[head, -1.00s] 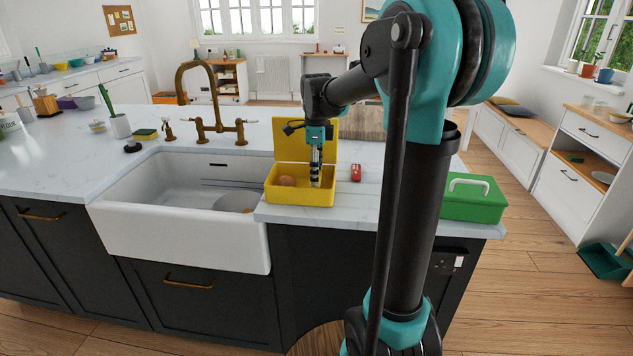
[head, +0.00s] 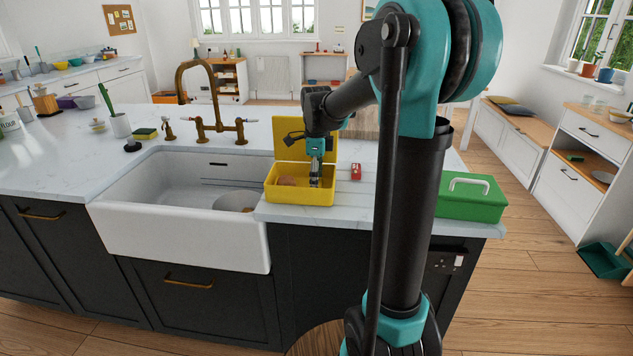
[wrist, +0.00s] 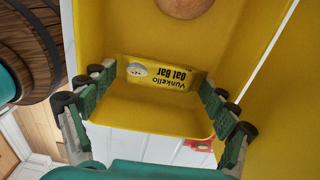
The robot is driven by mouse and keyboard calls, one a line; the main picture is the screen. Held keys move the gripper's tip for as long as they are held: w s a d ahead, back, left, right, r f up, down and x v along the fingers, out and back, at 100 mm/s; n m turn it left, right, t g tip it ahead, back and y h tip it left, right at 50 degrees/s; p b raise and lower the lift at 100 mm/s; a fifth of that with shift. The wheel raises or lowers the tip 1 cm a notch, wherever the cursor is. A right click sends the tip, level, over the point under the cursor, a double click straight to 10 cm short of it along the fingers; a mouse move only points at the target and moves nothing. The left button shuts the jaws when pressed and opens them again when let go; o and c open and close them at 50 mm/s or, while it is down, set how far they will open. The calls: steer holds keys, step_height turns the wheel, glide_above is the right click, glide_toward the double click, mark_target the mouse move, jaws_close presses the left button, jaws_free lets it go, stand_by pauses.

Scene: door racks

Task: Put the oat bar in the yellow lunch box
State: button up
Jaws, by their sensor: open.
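The yellow lunch box (head: 300,197) stands on the white counter right of the sink, with its lid (head: 287,151) open at the back. The oat bar (wrist: 175,80) has a yellow wrapper with dark lettering, upside down in the wrist view. It is inside the box, between my spread fingers; exact contact with the floor or wall is hard to tell. My gripper (wrist: 158,78) is open and points down into the box; it also shows in the head view (head: 315,182). The bar cannot be made out in the head view.
A round brown item (head: 287,181) lies in the box's left part; it also shows in the wrist view (wrist: 183,7). A green box with a white handle (head: 472,197) stands farther right. The sink (head: 180,235) is left.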

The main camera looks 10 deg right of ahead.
step_height(320, 180, up, 12)
steer(key=shift+r, duration=0.15)
stand_by(0.5)
